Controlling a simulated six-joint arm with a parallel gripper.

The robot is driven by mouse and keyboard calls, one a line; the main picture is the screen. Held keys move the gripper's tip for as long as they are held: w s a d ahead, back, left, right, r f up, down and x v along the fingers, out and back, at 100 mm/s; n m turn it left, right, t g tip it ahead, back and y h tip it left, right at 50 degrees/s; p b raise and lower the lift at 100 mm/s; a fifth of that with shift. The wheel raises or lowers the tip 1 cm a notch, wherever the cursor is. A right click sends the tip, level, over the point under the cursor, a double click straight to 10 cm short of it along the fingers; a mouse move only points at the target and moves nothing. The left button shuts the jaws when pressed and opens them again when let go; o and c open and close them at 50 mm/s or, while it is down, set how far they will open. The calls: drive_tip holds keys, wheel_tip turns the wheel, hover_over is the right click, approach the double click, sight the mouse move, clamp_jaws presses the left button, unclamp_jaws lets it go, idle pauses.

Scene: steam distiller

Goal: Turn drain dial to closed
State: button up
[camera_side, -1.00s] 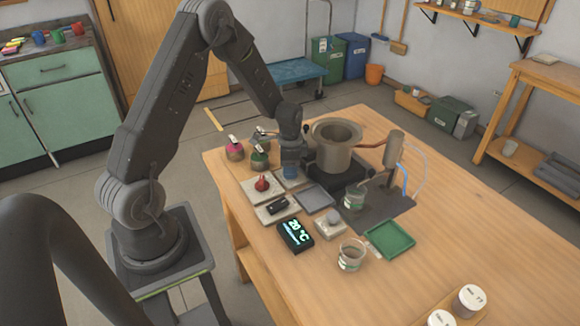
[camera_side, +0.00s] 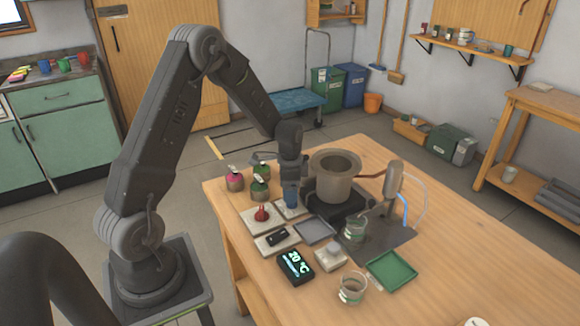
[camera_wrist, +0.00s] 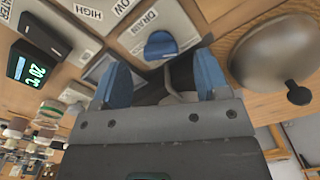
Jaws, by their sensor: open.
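In the wrist view, the drain dial (camera_wrist: 160,46) is a blue knob on a pale plate printed "DRAIN". The dial's present setting is not readable. My gripper (camera_wrist: 160,76) is open, its two blue-tipped fingers spread to the left and right of the dial's line. The dial shows beyond the fingertips; whether they touch it is unclear. In the side view, my gripper (camera_side: 291,199) points down over the drain plate (camera_side: 288,213), beside the pot. The dial is mostly hidden there behind the fingers.
A red dial (camera_side: 261,213), a black switch (camera_side: 277,237) and a 20 °C display (camera_side: 295,266) stand nearby. The metal pot (camera_side: 335,182) is close on the right. Several small bottles, including a pink-topped one (camera_side: 234,180), stand behind. Glass beakers (camera_side: 352,287) and a green tray (camera_side: 391,268) are farther right.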

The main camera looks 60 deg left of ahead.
wheel_tip(320, 180, up, 10)
drive_tip(key=shift+r, duration=0.25)
drive_tip(key=s+d+r+n+t, duration=0.2)
drive_tip(key=s+d+r, duration=0.4)
drive_tip(key=d+r, duration=0.4)
drive_tip(key=s+d+r+n+t, duration=0.3)
drive_tip(key=s+d, duration=0.6)
drive_tip(key=s, duration=0.4)
drive_tip(key=shift+r+n+t, duration=0.3)
drive_tip(key=shift+r+n, duration=0.05)
drive_tip(key=shift+n, duration=0.05)
